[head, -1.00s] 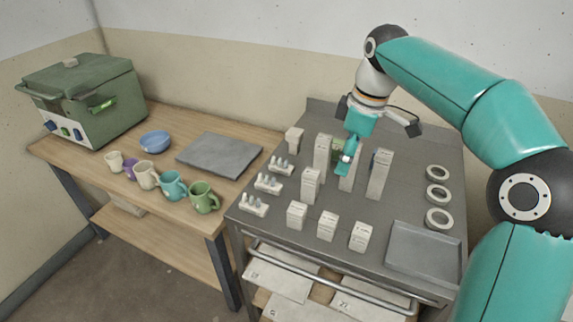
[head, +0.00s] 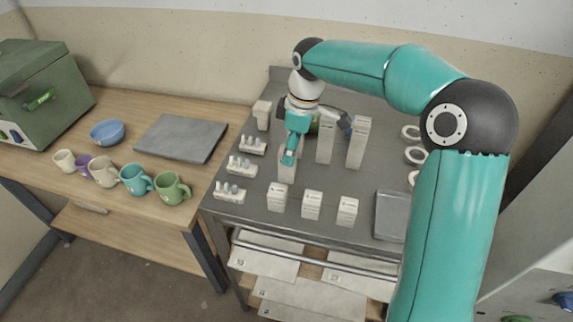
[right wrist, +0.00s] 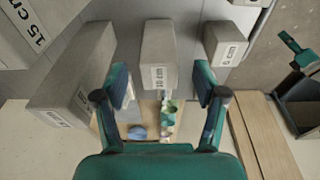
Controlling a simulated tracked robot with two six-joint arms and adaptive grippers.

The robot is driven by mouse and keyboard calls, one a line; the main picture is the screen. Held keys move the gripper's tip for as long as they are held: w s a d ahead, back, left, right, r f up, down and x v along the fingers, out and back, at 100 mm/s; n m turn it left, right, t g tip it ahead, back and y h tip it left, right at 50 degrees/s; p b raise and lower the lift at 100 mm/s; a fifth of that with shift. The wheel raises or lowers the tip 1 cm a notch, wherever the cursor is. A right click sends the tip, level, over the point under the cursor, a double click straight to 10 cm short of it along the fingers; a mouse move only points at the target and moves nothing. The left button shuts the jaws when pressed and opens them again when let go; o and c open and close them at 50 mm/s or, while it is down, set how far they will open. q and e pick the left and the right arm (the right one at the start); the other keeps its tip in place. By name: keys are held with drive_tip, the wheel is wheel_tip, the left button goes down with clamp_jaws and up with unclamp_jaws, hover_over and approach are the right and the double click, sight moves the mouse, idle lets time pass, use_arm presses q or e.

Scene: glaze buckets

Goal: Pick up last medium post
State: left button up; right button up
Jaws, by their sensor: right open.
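My right gripper (head: 291,152) is over the cart, directly at the medium post (head: 287,168), a pale grey block standing upright behind the row of short posts. In the right wrist view its two teal fingers (right wrist: 162,88) are apart, and a grey labelled post (right wrist: 158,50) shows between them. I cannot tell whether the fingers touch it. A bigger post (right wrist: 75,75) is at left there, and a post marked 6 cm (right wrist: 226,45) is at right. Two tall posts (head: 325,142) (head: 357,145) stand right of the gripper. My left gripper is not in view.
Short posts (head: 277,198) (head: 312,205) (head: 347,211) stand along the cart's front. Small racks of cones (head: 230,191) line its left side. Rings (head: 415,155) and a grey tray (head: 390,215) are at right. Mugs (head: 133,179) and a slab (head: 180,138) are on the wooden table.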

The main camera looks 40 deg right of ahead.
drive_tip(key=shift+w+f, duration=0.15)
drive_tip(key=shift+f, duration=0.4)
drive_tip(key=shift+w+a+f+p, duration=0.15)
drive_tip(key=shift+f+p, duration=0.15)
drive_tip(key=shift+f, duration=0.9)
drive_tip(key=shift+w+a+f+p, duration=0.15)
drive_tip(key=shift+f+p, duration=0.1)
drive_tip(key=shift+f, duration=0.9)
clamp_jaws()
